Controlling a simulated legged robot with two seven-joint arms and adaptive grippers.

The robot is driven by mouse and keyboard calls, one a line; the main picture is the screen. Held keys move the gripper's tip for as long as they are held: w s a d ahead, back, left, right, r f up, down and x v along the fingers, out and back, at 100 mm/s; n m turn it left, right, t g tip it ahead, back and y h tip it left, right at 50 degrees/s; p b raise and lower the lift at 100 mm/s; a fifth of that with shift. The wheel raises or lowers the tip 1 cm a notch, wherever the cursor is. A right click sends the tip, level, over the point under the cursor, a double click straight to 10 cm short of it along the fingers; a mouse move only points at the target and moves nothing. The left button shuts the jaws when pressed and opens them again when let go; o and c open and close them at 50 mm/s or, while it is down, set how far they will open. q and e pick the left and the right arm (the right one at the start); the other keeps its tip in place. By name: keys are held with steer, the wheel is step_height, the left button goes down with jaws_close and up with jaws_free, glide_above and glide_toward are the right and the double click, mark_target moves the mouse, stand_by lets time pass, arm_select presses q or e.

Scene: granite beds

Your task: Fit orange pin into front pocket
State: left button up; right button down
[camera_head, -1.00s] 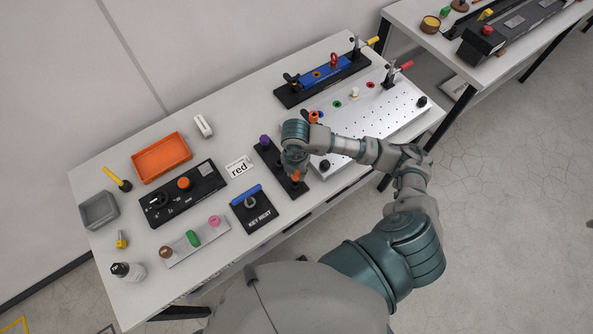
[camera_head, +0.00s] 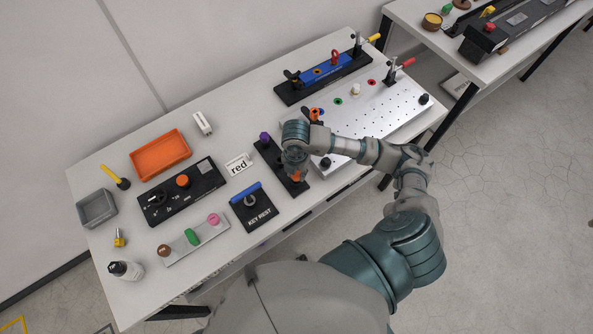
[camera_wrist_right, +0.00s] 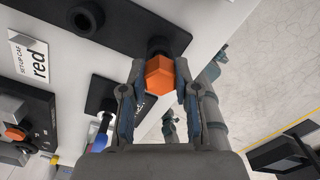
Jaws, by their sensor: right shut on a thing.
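The orange pin (camera_head: 296,175) is at the near end of a black strip (camera_head: 272,155). In the right wrist view, the orange pin (camera_wrist_right: 159,76) shows a hexagonal head between the fingers of my right gripper (camera_wrist_right: 155,92), which is shut on it. A dark round collar (camera_wrist_right: 159,46) sits right at the pin's far side; I cannot tell how deep the pin is in it. Another black ring (camera_wrist_right: 85,18) with a dark centre lies farther along the strip. A purple piece (camera_head: 265,138) stands at the strip's far end. My left gripper is not in view.
A black key rest (camera_head: 254,212) with a blue bar lies left of the strip, and a "red" card (camera_head: 238,166) lies beyond it. A perforated metal plate (camera_head: 385,125) is close on the right, under my right forearm. An orange tray (camera_head: 160,155) is farther left.

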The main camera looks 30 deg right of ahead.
steer(key=shift+f+b, duration=0.65)
steer(key=shift+f, duration=0.25)
steer(key=c, duration=0.8)
jaws_free()
steer(key=shift+r, duration=0.1)
step_height(320, 180, up, 5)
steer(key=p, duration=0.4)
step_height(320, 180, up, 12)
steer(key=shift+f, duration=0.1)
steer(key=shift+w, duration=0.1)
